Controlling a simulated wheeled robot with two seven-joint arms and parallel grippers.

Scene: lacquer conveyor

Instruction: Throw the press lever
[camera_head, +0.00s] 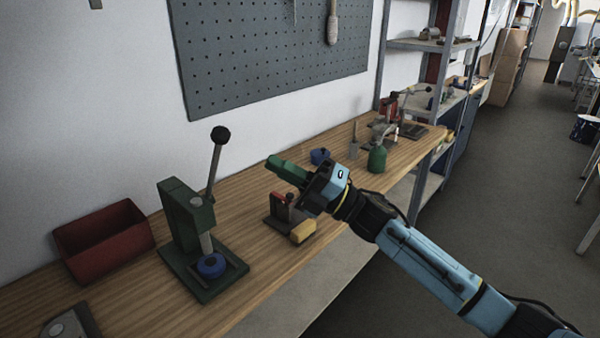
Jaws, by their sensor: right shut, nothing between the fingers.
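The green press (188,225) stands on the wooden bench at left of centre, on a green base plate. Its lever (213,172) is a grey rod with a black ball knob (220,135), pointing up and leaning slightly right. A blue round piece (211,265) sits under the press ram. My right gripper (281,165) reaches in from the right, shut and empty. It is above the bench, right of the lever and apart from it. My left gripper is out of view.
A red bin (104,240) is left of the press. A small red-and-grey fixture (282,210) and a yellow block (303,231) lie beneath my right gripper. A green bottle (377,158) and a blue item (320,156) are farther back. A pegboard (270,60) hangs behind.

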